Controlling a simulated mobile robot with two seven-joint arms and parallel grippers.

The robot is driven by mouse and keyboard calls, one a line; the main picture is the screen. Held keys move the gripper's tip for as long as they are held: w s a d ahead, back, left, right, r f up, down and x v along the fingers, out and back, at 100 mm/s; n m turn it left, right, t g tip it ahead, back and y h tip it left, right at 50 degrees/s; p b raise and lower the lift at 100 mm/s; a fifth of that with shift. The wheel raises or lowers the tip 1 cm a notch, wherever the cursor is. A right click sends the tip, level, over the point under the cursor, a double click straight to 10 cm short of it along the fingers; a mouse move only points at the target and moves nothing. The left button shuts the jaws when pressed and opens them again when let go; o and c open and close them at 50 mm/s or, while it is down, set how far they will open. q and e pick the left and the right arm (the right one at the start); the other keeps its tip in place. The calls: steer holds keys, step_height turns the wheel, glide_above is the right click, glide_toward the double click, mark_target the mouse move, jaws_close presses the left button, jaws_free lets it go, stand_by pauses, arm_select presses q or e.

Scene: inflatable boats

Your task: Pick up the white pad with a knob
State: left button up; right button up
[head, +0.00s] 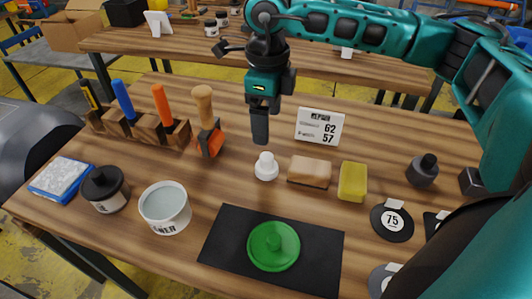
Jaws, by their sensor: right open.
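The white pad with a knob (266,167) stands upright on the wooden workbench (330,130), near the middle of the head view. My right gripper (260,128) points down from above, its fingertips just above and slightly left of the knob in the picture. It is open and empty, with a visible gap between fingertips and knob. One finger largely hides the other. My left gripper is not in view.
A tan block (309,171) and yellow sponge (352,182) lie right of the pad. A white tub (165,208) is front left.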

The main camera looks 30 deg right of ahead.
mark_target(267, 156)
step_height(267, 156, down, 7)
steer(key=shift+s+r, duration=0.1)
steer(key=shift+r, duration=0.05)
steer(key=shift+f+b, duration=0.4)
steer(key=shift+f, duration=2.7)
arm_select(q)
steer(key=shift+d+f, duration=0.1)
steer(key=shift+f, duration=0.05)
arm_select(e)
steer(key=shift+c, duration=0.3)
steer(key=c, duration=1.1)
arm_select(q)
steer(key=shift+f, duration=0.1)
arm_select(e)
steer(key=shift+r, duration=0.2)
arm_select(q)
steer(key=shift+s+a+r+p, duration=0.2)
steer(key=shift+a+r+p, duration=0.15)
steer(key=shift+p, duration=0.5)
arm_select(e)
step_height(267, 156, up, 20)
steer(key=shift+f, duration=0.1)
